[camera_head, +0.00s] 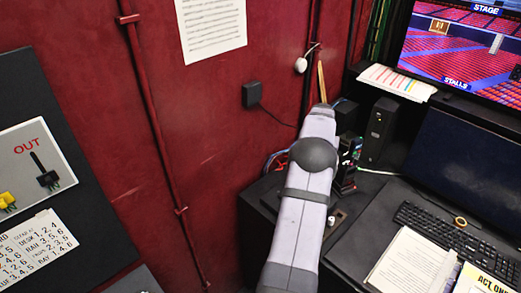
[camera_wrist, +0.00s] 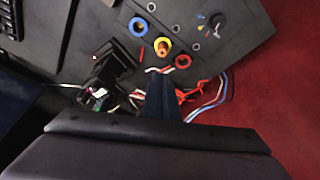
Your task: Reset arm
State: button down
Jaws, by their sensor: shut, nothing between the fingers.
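My gripper (camera_wrist: 163,82) shows in the wrist view as two dark fingers pressed together, shut and empty. It points towards a dark panel (camera_wrist: 228,50) that carries a blue ring (camera_wrist: 138,27), a yellow plug-like part (camera_wrist: 163,46), a red ring (camera_wrist: 183,61) and a dial (camera_wrist: 217,22). The fingertips appear just short of the red ring and the yellow part. Loose wires (camera_wrist: 205,95) lie around and behind the fingers. In the head view my grey arm reaches up the middle, over the corner of the dark desk (camera_head: 352,232), and I cannot make out the fingers there.
A red wall (camera_head: 205,120) with pipes stands behind. A board marked OUT (camera_head: 30,165) with a black lever is at left. A monitor (camera_head: 455,50), a dark speaker-like box (camera_head: 380,130), a keyboard (camera_head: 455,240) and open papers (camera_head: 405,262) crowd the right. A small black box (camera_wrist: 118,68) sits left of the fingers.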

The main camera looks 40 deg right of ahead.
jog(key=w+a+r+n+y+b, duration=0.15)
jog(key=w+a, duration=0.25)
jog(key=a, duration=0.4)
jog(key=w+a+n, duration=0.2)
jog(key=w+a, duration=0.2)
jog(key=a, duration=0.4)
jog(key=a+n, duration=0.3)
jog(key=a, duration=1.4)
jog(key=s+a+f+n+g+b, duration=0.1)
jog(key=s+a+f+n, duration=0.1)
jog(key=s+a, duration=0.6)
jog(key=s+a+f+n+y+b, duration=0.1)
jog(key=s+a+f+n, duration=0.1)
jog(key=s+a, duration=0.7)
jog(key=a+n, duration=0.1)
jog(key=a, duration=0.3)
jog(key=shift+s+a+f+g, duration=0.2)
jog(key=shift+a+f+g, duration=0.05)
jog(key=shift+g, duration=0.15)
jog(key=shift+n+y, duration=0.25)
notch_tip(320, 180, down, 16)
jog(key=b, duration=1.7)
jog(key=shift+f, duration=0.25)
